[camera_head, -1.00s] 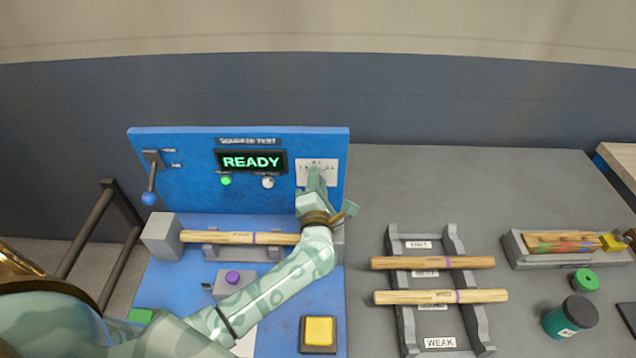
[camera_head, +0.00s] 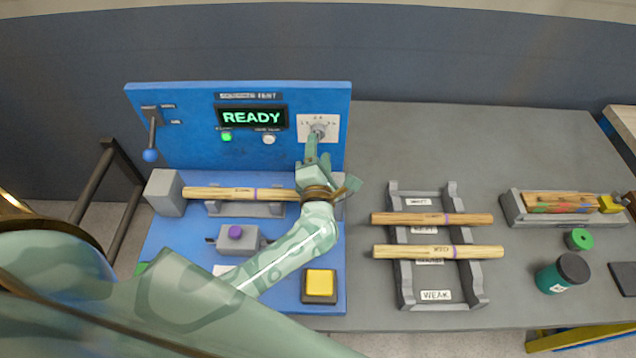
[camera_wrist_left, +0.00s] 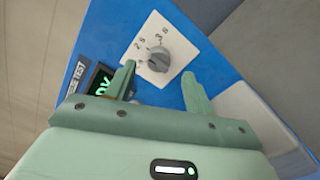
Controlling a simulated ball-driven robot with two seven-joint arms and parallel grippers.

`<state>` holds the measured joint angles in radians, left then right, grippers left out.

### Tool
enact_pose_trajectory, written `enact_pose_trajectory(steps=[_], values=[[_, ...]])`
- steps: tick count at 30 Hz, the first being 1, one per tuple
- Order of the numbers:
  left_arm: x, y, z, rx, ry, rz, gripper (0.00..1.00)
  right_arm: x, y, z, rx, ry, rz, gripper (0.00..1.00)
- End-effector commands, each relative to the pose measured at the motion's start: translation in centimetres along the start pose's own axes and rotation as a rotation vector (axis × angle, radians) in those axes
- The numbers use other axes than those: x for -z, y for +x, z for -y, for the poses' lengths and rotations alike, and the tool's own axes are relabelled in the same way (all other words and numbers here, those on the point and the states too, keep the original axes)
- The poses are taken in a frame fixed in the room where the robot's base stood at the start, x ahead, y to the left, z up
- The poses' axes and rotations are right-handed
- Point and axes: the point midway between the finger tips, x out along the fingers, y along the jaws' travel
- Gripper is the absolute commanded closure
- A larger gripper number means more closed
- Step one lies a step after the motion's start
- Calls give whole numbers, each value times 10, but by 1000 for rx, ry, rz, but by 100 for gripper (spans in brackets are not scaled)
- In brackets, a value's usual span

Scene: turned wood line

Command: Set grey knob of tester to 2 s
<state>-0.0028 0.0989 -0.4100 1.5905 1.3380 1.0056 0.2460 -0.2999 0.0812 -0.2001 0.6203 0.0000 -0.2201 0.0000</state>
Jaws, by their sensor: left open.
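The blue tester (camera_head: 190,110) carries a READY display (camera_head: 251,117). Its grey knob (camera_head: 318,131) sits on a white dial plate at the panel's upper right. In the left wrist view the knob (camera_wrist_left: 160,60) shows with "2 s" and "3 s" marks around its upper side; I cannot tell surely which mark it points to. My left gripper (camera_head: 317,150) is open just in front of and below the knob. In the left wrist view its fingers (camera_wrist_left: 160,76) stand on either side of the knob, apart from it. My right gripper is not in view.
A lever (camera_head: 151,140) hangs at the panel's left. A wood rod (camera_head: 220,193) lies across the tester's holder, with a purple button (camera_head: 235,232) and yellow button (camera_head: 320,283) in front. A grey rack (camera_head: 405,275) with two rods stands to the right.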

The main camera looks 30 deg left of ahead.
Motion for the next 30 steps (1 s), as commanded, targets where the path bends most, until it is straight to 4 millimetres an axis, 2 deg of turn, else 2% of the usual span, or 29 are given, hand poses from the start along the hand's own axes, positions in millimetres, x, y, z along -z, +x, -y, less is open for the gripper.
enact_pose_trajectory(steps=[1, 6, 9, 13, 18, 30], values=[[1, -16, 0, 4, -2, -2, 46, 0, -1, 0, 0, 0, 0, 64], [1, -63, 1, 4, -1, -2, 46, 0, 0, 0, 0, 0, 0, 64], [1, -85, 2, 5, -2, -2, 46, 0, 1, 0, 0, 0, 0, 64], [1, -106, 2, 4, 0, -1, 46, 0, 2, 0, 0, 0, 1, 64], [1, -118, 1, 2, 0, -2, 46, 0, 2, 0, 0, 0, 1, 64], [0, -118, 1, 1, 0, -1, 46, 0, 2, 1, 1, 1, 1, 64]])
